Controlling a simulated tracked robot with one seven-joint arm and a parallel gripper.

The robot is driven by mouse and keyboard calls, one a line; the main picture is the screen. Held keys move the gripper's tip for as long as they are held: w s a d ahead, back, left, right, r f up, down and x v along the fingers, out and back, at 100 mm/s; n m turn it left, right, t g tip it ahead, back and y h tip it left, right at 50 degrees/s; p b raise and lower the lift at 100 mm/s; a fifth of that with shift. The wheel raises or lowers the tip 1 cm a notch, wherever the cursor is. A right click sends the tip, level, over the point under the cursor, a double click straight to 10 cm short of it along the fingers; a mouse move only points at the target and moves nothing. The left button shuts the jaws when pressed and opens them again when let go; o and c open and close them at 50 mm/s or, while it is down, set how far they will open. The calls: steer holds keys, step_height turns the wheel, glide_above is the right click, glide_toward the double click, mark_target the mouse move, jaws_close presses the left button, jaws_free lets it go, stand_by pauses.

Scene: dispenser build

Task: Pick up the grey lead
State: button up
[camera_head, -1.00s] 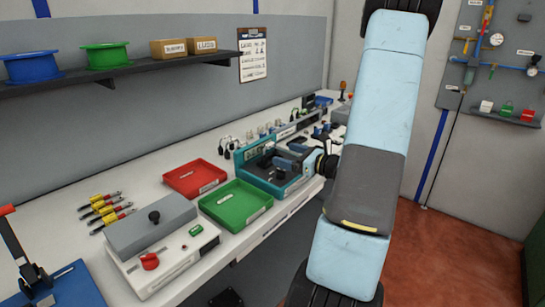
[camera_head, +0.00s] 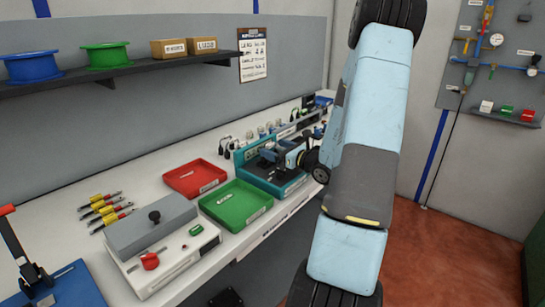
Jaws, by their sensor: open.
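Several small leads or connectors with dark ends (camera_head: 226,146) stand in a row at the back of the bench, behind the teal fixture. They are too small for me to tell which one is the grey lead. My gripper (camera_head: 276,156) is open above the teal fixture (camera_head: 250,175), pointing left toward the back of the bench. I see nothing held in it. Its fingertips are small and blend with the dark parts of the fixture, so I cannot tell whether they touch anything.
A green tray (camera_head: 259,215) and a red tray (camera_head: 170,178) lie left of the fixture. A shelf (camera_head: 120,74) with spools runs above.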

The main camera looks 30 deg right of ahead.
mark_target(272, 146)
steer(key=x, duration=0.5)
steer(key=shift+c, duration=0.2)
steer(key=shift+r, duration=0.1)
steer(key=c, duration=1.1)
